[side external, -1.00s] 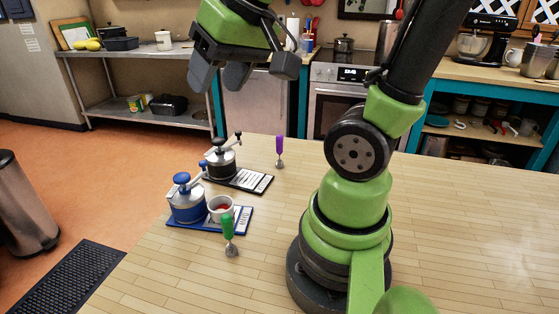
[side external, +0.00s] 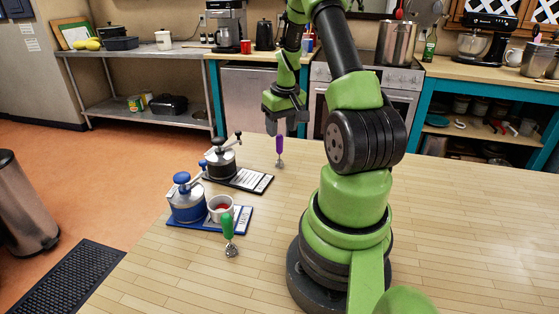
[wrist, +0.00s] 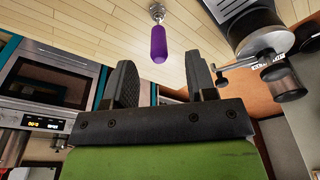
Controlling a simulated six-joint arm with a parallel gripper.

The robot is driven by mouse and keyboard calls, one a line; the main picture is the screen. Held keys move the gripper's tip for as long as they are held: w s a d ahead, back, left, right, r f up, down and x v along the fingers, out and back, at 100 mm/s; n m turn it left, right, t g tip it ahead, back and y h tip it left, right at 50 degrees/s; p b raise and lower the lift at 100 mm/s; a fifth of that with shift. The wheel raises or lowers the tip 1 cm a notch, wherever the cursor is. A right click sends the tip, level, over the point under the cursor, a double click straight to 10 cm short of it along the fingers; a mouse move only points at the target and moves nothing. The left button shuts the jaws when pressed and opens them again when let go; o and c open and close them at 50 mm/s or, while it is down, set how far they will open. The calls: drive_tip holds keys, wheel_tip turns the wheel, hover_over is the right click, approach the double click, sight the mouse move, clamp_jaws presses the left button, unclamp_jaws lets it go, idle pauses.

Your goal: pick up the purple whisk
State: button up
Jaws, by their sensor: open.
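The purple whisk (side external: 280,147) stands upright on the wooden table near its far edge, purple handle up and metal end down. My gripper (side external: 287,128) is open and empty, around the height of the whisk's handle and close to it in the side view. Whether it touches the whisk cannot be told there. In the wrist view the whisk's purple handle (wrist: 159,42) shows beyond the two fingers (wrist: 160,82), roughly midway between them and apart from both.
A dark grinder (side external: 221,160) on a black board (side external: 252,181) stands left of the whisk. A blue grinder (side external: 187,203), a white cup (side external: 221,208) and a green-handled whisk (side external: 228,227) are nearer. The table's right side (side external: 470,220) is clear.

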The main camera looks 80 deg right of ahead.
sight(280, 136)
drive_tip(key=shift+w+d+f, duration=0.15)
drive_tip(key=shift+d+f, duration=0.05)
drive_tip(key=shift+f, duration=0.85)
drive_tip(key=shift+w+d+f, duration=0.15)
drive_tip(key=shift+d+f, duration=0.05)
drive_tip(key=shift+f, duration=0.8)
drive_tip(key=shift+w+d+f, duration=0.15)
drive_tip(key=shift+d+f, duration=0.05)
drive_tip(key=shift+f, duration=0.85)
clamp_jaws()
